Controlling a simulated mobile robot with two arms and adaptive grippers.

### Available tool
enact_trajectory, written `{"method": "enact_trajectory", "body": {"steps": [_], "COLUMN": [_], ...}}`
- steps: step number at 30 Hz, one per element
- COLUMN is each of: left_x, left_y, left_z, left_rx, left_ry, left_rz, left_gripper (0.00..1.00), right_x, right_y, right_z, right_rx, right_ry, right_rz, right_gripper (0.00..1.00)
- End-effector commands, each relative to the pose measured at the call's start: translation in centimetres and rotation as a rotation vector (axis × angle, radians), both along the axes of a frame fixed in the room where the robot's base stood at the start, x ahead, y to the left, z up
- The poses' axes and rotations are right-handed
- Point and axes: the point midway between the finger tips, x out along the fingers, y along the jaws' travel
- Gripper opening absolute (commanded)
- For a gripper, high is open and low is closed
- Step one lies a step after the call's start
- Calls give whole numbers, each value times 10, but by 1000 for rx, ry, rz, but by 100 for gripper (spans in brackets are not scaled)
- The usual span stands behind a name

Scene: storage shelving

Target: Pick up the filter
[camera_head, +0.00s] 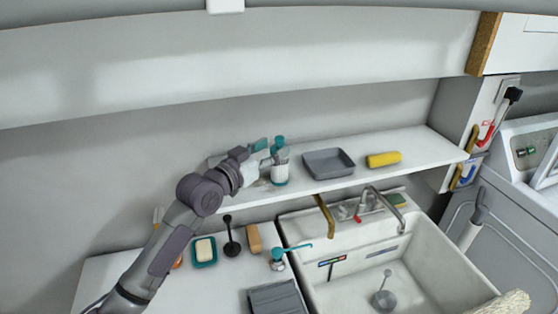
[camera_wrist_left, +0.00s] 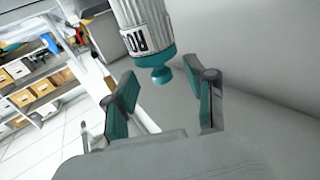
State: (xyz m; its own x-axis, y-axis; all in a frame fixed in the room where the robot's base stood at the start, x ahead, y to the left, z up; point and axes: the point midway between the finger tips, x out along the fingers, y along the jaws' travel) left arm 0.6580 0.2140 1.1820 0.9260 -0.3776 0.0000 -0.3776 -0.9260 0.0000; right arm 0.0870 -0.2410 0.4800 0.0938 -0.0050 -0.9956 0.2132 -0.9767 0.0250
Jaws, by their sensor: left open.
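The filter appears to be the white cylinder with teal ends (camera_head: 280,171) standing on the wall shelf. In the left wrist view the same white and teal cylinder (camera_wrist_left: 142,28) shows dark lettering and a teal knob at its near end. My left gripper (camera_head: 262,156) is at the shelf, just left of the cylinder. It is open, with teal-padded fingers apart. In the left wrist view my left gripper (camera_wrist_left: 164,88) has the teal knob beyond and roughly between its fingertips, with nothing gripped. My right gripper is not in view.
On the shelf (camera_head: 420,155) stand a grey tray (camera_head: 329,163) and a yellow roll (camera_head: 383,159), right of the cylinder. Below are a white sink (camera_head: 350,247) with a faucet (camera_head: 366,200), a soap dish (camera_head: 204,251) and a teal pump (camera_head: 278,258). The wall is close behind the shelf.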

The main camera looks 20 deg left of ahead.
Motion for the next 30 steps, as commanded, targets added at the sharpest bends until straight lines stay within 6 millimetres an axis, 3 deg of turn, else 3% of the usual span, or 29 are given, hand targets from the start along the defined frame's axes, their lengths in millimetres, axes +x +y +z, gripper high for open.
{"method": "enact_trajectory", "body": {"steps": [1,6,15,25,30], "left_x": [8,29,33,33,33], "left_y": [-4,-12,-14,-13,-13], "left_z": [7,4,1,1,1], "left_rx": [-5,-2,-1,-1,-1], "left_ry": [1,0,0,0,0], "left_rz": [-1,0,-1,0,0], "left_gripper": [55,55,55,0,0], "right_x": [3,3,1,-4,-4], "right_y": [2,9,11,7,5], "right_z": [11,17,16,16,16], "right_rx": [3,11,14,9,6], "right_ry": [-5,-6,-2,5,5], "right_rz": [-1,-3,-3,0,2], "right_gripper": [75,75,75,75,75]}}
